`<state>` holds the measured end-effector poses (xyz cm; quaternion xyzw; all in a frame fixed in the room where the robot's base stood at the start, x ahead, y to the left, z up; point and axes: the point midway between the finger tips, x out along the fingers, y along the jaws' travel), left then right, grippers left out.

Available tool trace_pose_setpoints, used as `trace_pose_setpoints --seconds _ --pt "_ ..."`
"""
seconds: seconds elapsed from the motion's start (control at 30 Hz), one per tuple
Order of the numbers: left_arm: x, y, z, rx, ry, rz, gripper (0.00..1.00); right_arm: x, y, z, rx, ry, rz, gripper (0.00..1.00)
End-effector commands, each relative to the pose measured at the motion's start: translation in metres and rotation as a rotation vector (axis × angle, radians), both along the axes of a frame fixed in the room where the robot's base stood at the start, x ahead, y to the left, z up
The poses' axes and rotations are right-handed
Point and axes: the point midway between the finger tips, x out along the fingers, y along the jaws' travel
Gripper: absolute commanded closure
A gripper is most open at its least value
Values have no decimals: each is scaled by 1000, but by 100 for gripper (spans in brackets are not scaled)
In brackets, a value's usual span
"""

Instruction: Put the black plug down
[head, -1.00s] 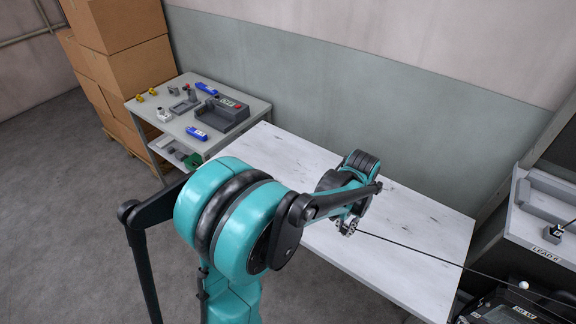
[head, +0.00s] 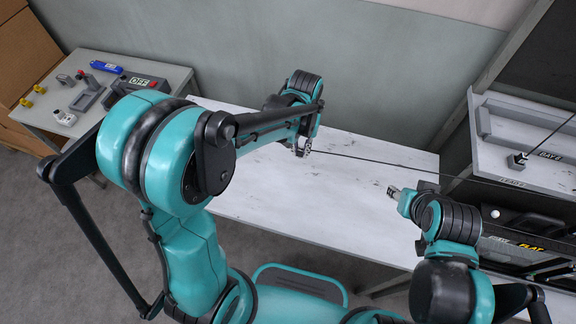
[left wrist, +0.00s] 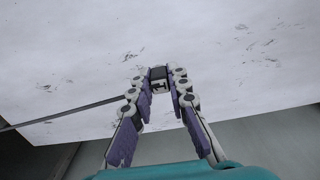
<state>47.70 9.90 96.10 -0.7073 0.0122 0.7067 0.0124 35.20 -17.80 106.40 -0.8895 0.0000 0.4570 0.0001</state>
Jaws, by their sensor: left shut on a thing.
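The black plug (left wrist: 159,86) shows in the left wrist view between the fingertips of my left gripper (left wrist: 160,92), which is shut on it. A pale mark is on the plug's face. A black cable (left wrist: 65,115) runs off to the left there. In the head view, my left gripper (head: 302,149) is over the white marbled table (head: 250,200), and the cable (head: 370,160) runs from it to the right. I cannot tell whether the plug touches the table. My right gripper (head: 395,192) is over the table's right side; its jaws are too small to read.
A grey bench (head: 170,75) at the left holds an OFF-marked box (head: 143,83), a blue item (head: 106,67) and small parts. A grey tray (head: 485,150) with a small dark connector (head: 518,160) stands at the right, above dark equipment (head: 510,225). Much of the tabletop is bare.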

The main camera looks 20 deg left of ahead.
Motion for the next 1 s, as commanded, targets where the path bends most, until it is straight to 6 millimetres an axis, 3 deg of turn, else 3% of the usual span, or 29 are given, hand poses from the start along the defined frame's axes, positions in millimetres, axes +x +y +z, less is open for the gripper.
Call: trace_pose_setpoints --seconds 0.1,0.23,0.37,0.6,1.0 --pt "-13 20 -16 0 0 4 100 0 0 -8 0 0 0 60" --pt "-20 30 -23 0 0 1 100 0 0 -11 0 0 0 60" --pt "-22 32 -29 0 0 0 100 0 0 -13 0 0 0 60" --pt "-22 32 -63 0 0 0 100 0 0 -29 0 0 0 60" --pt "-22 32 -68 0 0 0 100 0 0 -32 0 0 0 60"
